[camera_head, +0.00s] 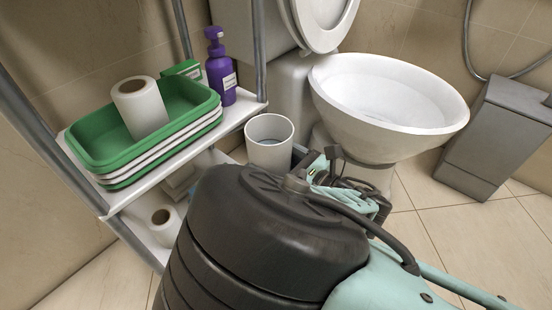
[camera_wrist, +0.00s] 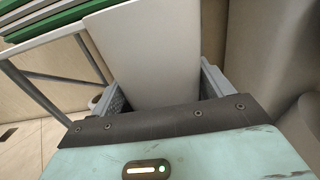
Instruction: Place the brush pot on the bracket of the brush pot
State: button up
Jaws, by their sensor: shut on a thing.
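The brush pot, a white open-topped cup (camera_head: 268,156), is upright in the head view, between the shelf rack and the toilet. In the wrist view its pale wall (camera_wrist: 150,55) fills the space between the two grey fingers of my gripper (camera_wrist: 160,82). My gripper is shut on the pot. In the head view my gripper (camera_head: 312,168) is at the pot's right side, partly covered by my arm. The pot's lower part is hidden behind my arm. I cannot make out the pot's bracket in either view.
A metal rack's white shelf (camera_head: 237,115) holds stacked green and white trays (camera_head: 100,158), a paper roll (camera_head: 139,107) and a purple pump bottle (camera_head: 219,70). Another roll (camera_head: 164,222) is below. The toilet (camera_head: 388,95) stands right, with a grey bin (camera_head: 497,135) beyond. Tiled floor is clear at lower right.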

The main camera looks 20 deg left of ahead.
jog(key=shift+f, duration=0.1)
jog(key=o, duration=1.5)
jog(key=shift+c, duration=0.2)
jog(key=shift+d, duration=0.15)
jog(key=p+v, duration=0.4)
jog(key=v, duration=0.3)
jog(key=shift+s+d, duration=0.2)
jog(key=shift+d, duration=0.05)
jog(key=shift+p+v, duration=0.6)
jog(key=shift+v, duration=1.5)
